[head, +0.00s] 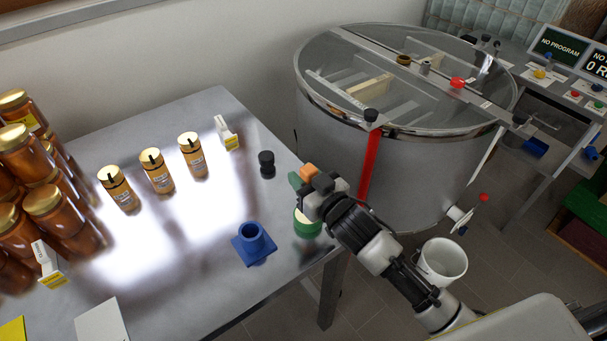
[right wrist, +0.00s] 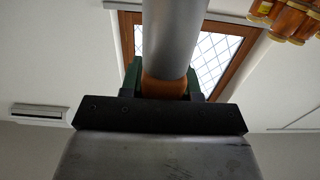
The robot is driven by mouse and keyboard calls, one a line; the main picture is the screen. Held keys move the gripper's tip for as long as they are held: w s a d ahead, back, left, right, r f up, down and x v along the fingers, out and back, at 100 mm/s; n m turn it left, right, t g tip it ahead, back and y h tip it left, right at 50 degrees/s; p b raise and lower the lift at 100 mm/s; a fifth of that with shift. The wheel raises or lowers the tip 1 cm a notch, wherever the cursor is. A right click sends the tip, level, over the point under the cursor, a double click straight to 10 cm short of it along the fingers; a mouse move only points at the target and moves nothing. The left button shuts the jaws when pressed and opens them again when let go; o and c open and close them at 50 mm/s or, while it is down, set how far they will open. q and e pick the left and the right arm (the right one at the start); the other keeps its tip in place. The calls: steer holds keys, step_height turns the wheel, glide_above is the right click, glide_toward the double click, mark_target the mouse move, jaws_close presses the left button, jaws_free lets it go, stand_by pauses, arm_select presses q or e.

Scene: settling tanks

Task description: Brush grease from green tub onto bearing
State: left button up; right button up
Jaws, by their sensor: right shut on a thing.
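My right gripper (head: 302,178) reaches over the table's right edge. It is shut on a tool, likely the brush, with an orange part (head: 308,172) showing at the fingers. In the right wrist view a grey cylinder (right wrist: 168,35) and an orange section (right wrist: 163,87) sit between the green fingers; the bristles are not visible. The green tub (head: 307,229) with a pale top stands at the table's right edge, just below the gripper and partly hidden by it. I cannot tell surely which part is the bearing; a small brown ring (head: 403,60) sits on the tank's crossbar. My left gripper is not in view.
A blue square-based holder (head: 254,246) with an empty socket stands left of the tub. A black knob-like part (head: 266,163), several jars and small cards stand on the steel table (head: 190,290). The round tank (head: 335,165) stands behind right; a white bucket (head: 443,262) is below it.

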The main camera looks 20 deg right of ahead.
step_height(320, 180, up, 7)
steer(key=p, duration=0.6)
steer(key=shift+f, duration=0.15)
stand_by(0.4)
